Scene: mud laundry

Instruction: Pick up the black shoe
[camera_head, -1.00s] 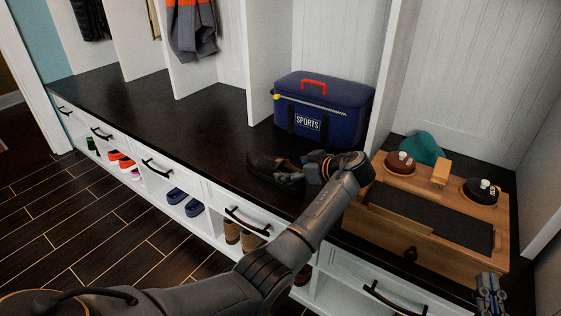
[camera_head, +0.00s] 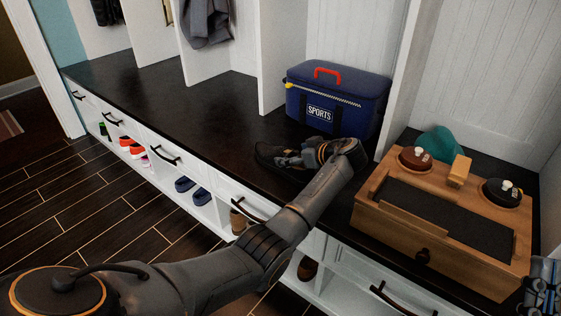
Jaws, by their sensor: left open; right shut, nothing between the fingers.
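The black shoe (camera_head: 268,154) lies on the dark bench top, in front of the blue sports bag. My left arm reaches in from the left, and its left gripper (camera_head: 302,158) is at the right end of the shoe. The gripper is open, and it overlaps the shoe in the picture. Its wrist hides part of that end, and I cannot tell if the fingers touch the shoe. My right gripper (camera_head: 541,289) is at the lower right edge, partly cut off, shut and empty, near the wooden box.
The blue sports bag (camera_head: 350,95) stands just behind the shoe. A wooden shoe-care box (camera_head: 390,232) with two round tins sits to the right, beside a white divider (camera_head: 400,85). The dark bench top (camera_head: 160,95) is clear to the left. Drawers and shoe cubbies are below.

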